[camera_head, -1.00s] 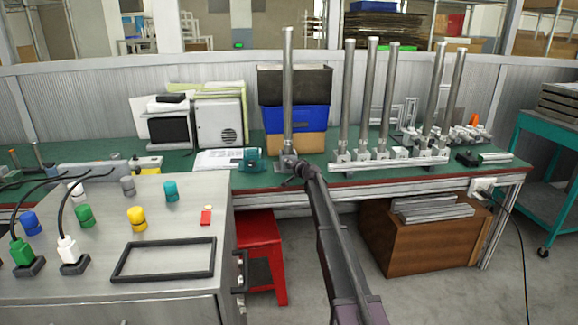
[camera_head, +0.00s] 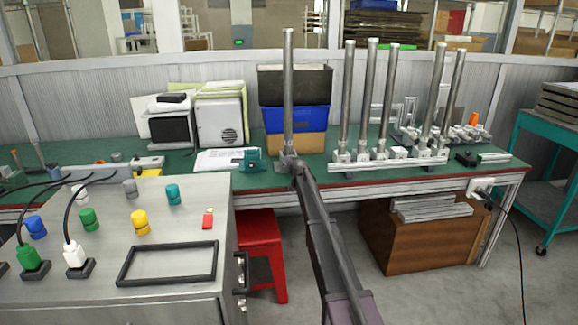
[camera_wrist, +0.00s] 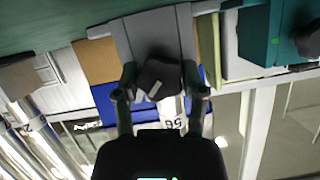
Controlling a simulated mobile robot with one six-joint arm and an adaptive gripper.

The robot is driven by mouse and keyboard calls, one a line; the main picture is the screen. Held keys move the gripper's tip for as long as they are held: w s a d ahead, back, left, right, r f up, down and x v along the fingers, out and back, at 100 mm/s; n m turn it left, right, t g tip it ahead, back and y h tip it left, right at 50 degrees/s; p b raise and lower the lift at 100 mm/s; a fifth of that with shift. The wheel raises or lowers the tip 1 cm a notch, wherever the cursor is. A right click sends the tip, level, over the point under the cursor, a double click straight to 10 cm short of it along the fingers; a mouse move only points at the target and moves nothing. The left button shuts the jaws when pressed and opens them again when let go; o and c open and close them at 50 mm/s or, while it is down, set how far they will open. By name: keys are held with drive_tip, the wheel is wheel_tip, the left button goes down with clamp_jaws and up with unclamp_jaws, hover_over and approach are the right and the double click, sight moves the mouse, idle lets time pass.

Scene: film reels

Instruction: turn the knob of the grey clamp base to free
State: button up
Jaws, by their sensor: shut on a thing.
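The grey clamp base (camera_head: 285,160) sits at the front edge of the green workbench, with a tall metal post (camera_head: 288,90) standing upright in it. In the wrist view the base (camera_wrist: 127,42) is a grey block with a dark knob (camera_wrist: 158,78) in front. My gripper (camera_wrist: 160,92) has one finger on each side of the knob and is shut on it. A small pale mark shows on the knob; its setting cannot be read. In the head view my gripper (camera_head: 298,169) is at the base's front, and my arm hides the knob.
A row of clamped posts (camera_head: 390,155) stands to the right on the workbench (camera_head: 330,178). A teal device (camera_head: 250,160) is close on the left, and stacked bins (camera_head: 295,118) stand behind. A metal cabinet (camera_head: 190,210) and red stool (camera_head: 260,245) are at the left.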

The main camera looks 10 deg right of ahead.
drive_tip(key=n+h, duration=0.3)
drive_tip(key=n, duration=0.1)
drive_tip(key=shift+a+b, duration=0.1)
drive_tip(key=shift+b, duration=0.2)
drive_tip(key=n+h+b, duration=0.1)
drive_tip(key=n, duration=0.1)
drive_tip(key=n+t+h+b, duration=0.1)
drive_tip(key=n, duration=0.1)
drive_tip(key=shift+f+h+b, duration=0.2)
drive_tip(key=shift+h+b, duration=0.1)
drive_tip(key=shift+h, duration=0.1)
drive_tip(key=n+t+h+b, duration=0.1)
drive_tip(key=n+b, duration=0.2)
drive_tip(key=n, duration=0.2)
drive_tip(key=shift+a+f+n+t+h+b, duration=0.1)
drive_tip(key=shift+n+t+h+b, duration=0.2)
drive_tip(key=shift+t+h+b, duration=0.1)
drive_tip(key=n+t+b, duration=0.1)
drive_tip(key=n+b, duration=0.1)
drive_tip(key=n, duration=0.1)
drive_tip(key=shift+n+t+b, duration=0.7)
drive_tip(key=shift+n+b, duration=0.1)
drive_tip(key=shift+n, duration=0.9)
drive_tip(key=o, duration=1.2)
drive_tip(key=shift+c, duration=0.2)
